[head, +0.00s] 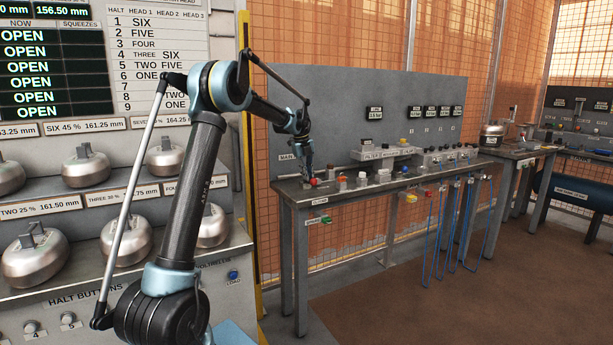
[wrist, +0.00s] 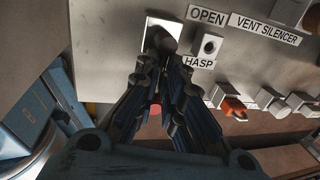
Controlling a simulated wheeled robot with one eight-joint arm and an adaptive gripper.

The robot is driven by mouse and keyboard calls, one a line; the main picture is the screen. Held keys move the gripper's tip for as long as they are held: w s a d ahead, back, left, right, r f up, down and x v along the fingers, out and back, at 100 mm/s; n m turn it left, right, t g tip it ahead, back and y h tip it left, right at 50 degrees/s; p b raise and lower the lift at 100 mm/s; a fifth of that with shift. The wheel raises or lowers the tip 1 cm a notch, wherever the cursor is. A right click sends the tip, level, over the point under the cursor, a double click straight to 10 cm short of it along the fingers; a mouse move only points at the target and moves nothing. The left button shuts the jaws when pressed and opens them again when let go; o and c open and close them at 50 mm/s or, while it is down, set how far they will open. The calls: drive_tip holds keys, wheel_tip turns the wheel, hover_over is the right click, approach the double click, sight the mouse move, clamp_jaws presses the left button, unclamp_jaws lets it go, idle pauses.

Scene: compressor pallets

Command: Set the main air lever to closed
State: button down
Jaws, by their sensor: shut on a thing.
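The main air lever shows a red knob (head: 315,182) at the left end of the grey bench, by a label starting "MAIN". In the wrist view a bit of red (wrist: 155,109) shows between my fingers. My gripper (head: 307,170) is low over the bench top at this lever. In the wrist view my gripper (wrist: 162,58) is shut on the lever, in front of a pale square plate (wrist: 160,33). An "OPEN" label (wrist: 207,15) lies just right of that plate. The fingers hide most of the lever, so its exact angle cannot be told.
A hasp block (wrist: 209,45) with a "HASP" label sits close right of my fingers. An orange knob (wrist: 233,107) and pale fittings lie further right. The bench (head: 350,195) has a grey back panel (head: 340,110). Blue hoses (head: 430,240) hang in front; brown floor is clear.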

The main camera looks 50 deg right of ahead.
drive_tip(key=c, duration=1.7)
unclamp_jaws()
drive_tip(key=shift+w, duration=0.35)
drive_tip(key=shift+s, duration=0.15)
wheel_tip(320, 180, up, 12)
drive_tip(key=a, duration=0.2)
drive_tip(key=shift+w+a+f, duration=0.15)
drive_tip(key=shift+w, duration=0.25)
